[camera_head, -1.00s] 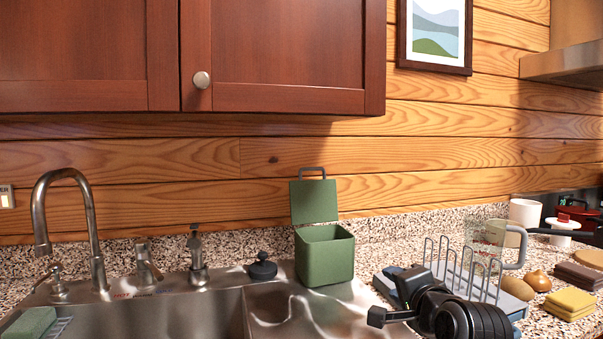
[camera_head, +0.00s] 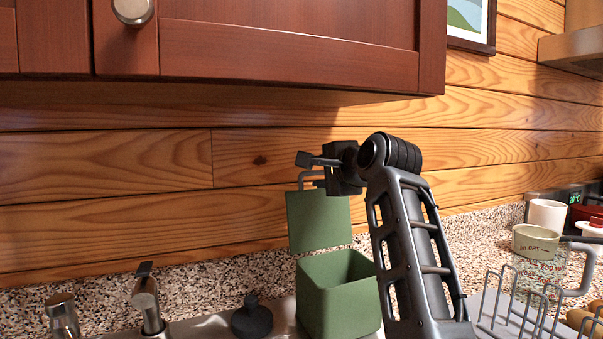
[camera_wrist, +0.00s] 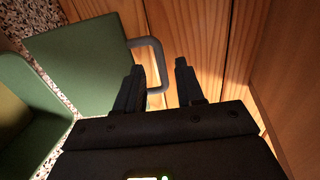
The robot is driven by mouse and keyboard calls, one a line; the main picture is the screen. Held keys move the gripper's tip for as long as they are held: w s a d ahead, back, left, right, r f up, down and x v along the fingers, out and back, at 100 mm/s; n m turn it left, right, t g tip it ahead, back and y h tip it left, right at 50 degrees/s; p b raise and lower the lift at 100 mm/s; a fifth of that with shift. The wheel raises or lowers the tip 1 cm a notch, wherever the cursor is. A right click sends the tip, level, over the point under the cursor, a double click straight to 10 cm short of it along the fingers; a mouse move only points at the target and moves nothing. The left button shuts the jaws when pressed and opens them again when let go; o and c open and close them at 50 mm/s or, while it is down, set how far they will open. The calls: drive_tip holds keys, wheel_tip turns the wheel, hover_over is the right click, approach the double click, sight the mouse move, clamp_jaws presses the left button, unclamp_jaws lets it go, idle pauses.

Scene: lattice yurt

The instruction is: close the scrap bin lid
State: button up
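The green scrap bin (camera_head: 338,300) stands on the counter beside the sink with its mouth open. Its green lid (camera_head: 319,220) stands upright at the back, against the wooden wall side, with a grey loop handle on its free edge. My gripper (camera_head: 308,160) is up at the top of the lid, by the handle. The lid (camera_wrist: 80,62) and the bin (camera_wrist: 22,125) show at left.
The red-brown cabinet (camera_head: 290,40) hangs above and close to my gripper. A dark round stopper (camera_head: 252,318) and the faucet parts (camera_head: 147,298) are left of the bin. A wire rack (camera_head: 520,305) and a measuring cup (camera_head: 536,240) stand to the right.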

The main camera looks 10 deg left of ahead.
sight(312, 174)
drive_tip(key=shift+p+x, duration=0.4)
drive_tip(key=shift+x, duration=3.3)
drive_tip(key=shift+c, duration=0.2)
clamp_jaws()
drive_tip(key=shift+f, duration=0.1)
